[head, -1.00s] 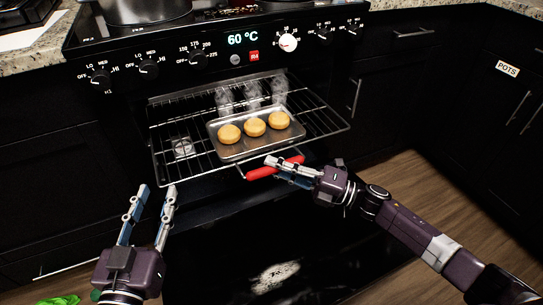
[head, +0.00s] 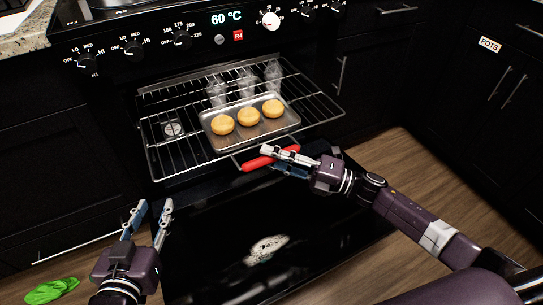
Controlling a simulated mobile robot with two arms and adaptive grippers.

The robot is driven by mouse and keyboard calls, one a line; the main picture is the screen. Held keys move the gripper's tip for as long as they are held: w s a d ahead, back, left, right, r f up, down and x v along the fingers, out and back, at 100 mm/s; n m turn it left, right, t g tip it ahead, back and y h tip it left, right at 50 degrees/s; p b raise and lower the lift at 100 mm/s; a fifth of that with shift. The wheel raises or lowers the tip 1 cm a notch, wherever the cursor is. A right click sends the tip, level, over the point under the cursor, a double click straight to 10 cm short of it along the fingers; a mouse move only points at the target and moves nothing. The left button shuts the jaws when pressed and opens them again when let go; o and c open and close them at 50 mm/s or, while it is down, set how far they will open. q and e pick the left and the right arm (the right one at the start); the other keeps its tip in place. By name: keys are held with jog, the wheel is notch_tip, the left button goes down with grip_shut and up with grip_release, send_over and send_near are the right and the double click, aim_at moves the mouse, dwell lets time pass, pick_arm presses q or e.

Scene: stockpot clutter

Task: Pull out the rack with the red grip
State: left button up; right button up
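The wire oven rack (head: 190,160) sticks out of the oven toward me. A metal tray (head: 228,142) with three golden buns (head: 248,117) sits on it. The red grip (head: 256,163) is at the rack's front edge, right of its middle. My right gripper (head: 282,160) is on the right part of the grip, one finger above it and one below, and looks shut on it. My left gripper (head: 151,208) is open and empty, low at the left, in front of the rack's left front corner and apart from it.
The oven door (head: 215,225) hangs open below the rack, with a pale smear (head: 266,249) on it. Steam rises behind the buns. A green cloth (head: 52,290) lies on the wooden floor at lower left. Dark cabinets flank the oven; open floor is at right.

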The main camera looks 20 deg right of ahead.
jog(key=shift+o, duration=0.4)
jog(key=v, duration=1.2)
